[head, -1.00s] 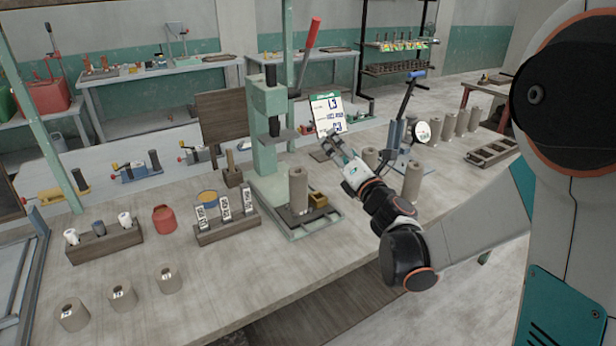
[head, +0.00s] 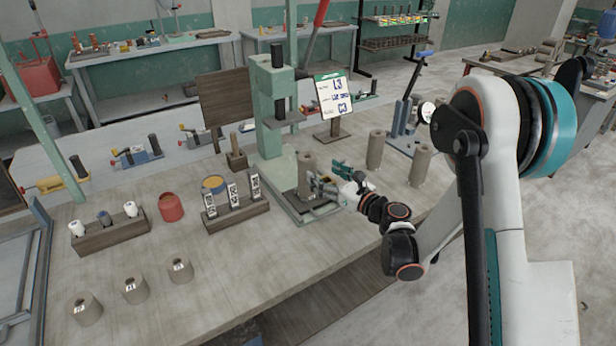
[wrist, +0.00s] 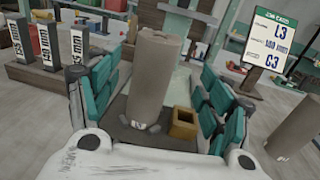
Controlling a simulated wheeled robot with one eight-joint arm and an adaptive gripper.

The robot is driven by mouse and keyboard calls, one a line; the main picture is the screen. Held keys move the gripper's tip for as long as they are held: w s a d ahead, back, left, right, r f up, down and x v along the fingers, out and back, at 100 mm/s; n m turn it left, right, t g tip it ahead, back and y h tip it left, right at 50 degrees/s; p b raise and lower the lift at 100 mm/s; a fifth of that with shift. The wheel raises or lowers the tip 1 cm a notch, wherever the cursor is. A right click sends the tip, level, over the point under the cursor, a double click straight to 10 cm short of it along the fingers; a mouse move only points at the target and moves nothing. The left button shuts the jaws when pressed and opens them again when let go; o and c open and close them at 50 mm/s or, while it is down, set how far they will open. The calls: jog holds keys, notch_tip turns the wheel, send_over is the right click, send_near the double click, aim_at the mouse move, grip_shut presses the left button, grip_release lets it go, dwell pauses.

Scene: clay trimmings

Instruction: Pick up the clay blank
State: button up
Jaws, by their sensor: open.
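The clay blank is a tall grey-brown cylinder (head: 307,170) standing upright on the base of the green press. It also shows in the wrist view (wrist: 155,75), between the two teal-padded fingers. My gripper (head: 327,180) is open at the blank's right side in the head view, low over the press base. In the wrist view a gap shows between the blank and each finger, so the fingers seem not to touch it. The front of my gripper hides part of the blank's lower right side in the head view.
The green press (head: 270,110) rises behind the blank. A small yellow-brown box (wrist: 183,124) sits beside the blank's foot. Two more cylinders (head: 375,150) (head: 421,165) stand to the right. A sign (head: 335,97) stands behind. A rack with labelled tags (head: 238,216) is at left.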

aim_at(314, 168)
jog(key=x, duration=0.2)
jog(key=shift+w+a, duration=0.25)
jog(key=b+x, duration=0.1)
jog(key=x, duration=0.1)
jog(key=b+x, duration=0.1)
jog(key=x, duration=0.1)
jog(key=shift+s+a+f, duration=0.2)
jog(key=shift+s, duration=0.05)
jog(key=shift+w+a+r, duration=0.1)
jog(key=shift+w+a, duration=0.25)
jog(key=shift+w, duration=0.15)
jog(key=c, duration=1.6)
jog(key=shift+c, duration=0.2)
jog(key=shift+r, duration=0.15)
